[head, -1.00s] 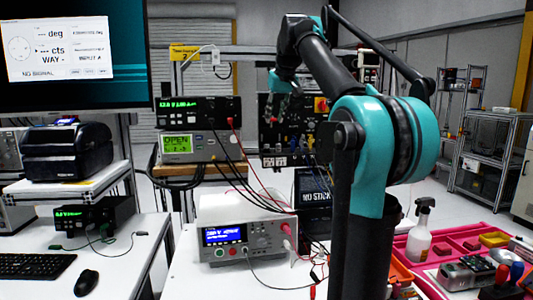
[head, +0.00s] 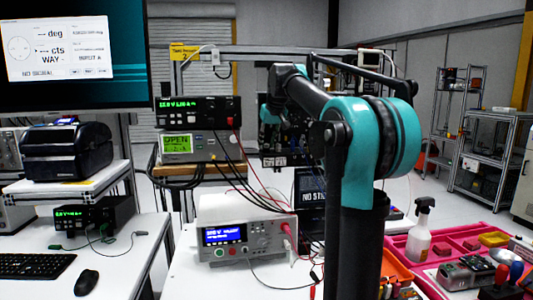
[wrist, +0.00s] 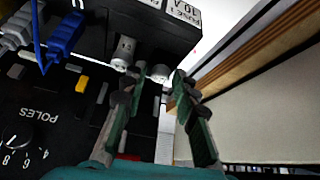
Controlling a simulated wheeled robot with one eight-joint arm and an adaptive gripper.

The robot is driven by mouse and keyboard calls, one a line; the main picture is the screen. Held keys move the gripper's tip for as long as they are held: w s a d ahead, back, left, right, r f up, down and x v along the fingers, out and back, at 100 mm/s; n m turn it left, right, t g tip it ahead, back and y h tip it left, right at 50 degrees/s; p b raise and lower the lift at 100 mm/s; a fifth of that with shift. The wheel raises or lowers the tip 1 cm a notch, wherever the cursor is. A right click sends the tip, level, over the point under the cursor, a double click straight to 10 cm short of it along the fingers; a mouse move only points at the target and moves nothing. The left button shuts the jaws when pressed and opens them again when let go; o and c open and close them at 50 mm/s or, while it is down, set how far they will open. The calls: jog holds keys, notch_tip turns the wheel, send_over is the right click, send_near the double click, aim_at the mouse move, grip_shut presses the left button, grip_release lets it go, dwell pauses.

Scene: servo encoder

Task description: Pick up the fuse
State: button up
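In the wrist view, a dark block labelled FUSE1 10A (wrist: 178,12) is at the top. Below it a pale grey cylinder (wrist: 123,50), which looks like a fuse, sticks out. A second small pale round end (wrist: 160,73) shows between the fingertips; I cannot tell whether it is part of a fuse. My gripper (wrist: 156,80) is open, its two dark fingers apart and pointing up toward the block. I see no contact with the cylinder. In the head view my arm reaches to the black panel (head: 290,157), and the fingertips are not clear there.
Blue and white plugs (wrist: 65,35) with cables sit on the panel left of my fingers. A brown-edged board (wrist: 262,45) is on the right. In the head view, a bench meter (head: 240,240) stands in front and a pink tray (head: 440,262) lies at right.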

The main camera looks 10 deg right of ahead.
jog(key=shift+c, duration=0.4)
grip_shut()
notch_tip(320, 180, up, 18)
dwell(0.8)
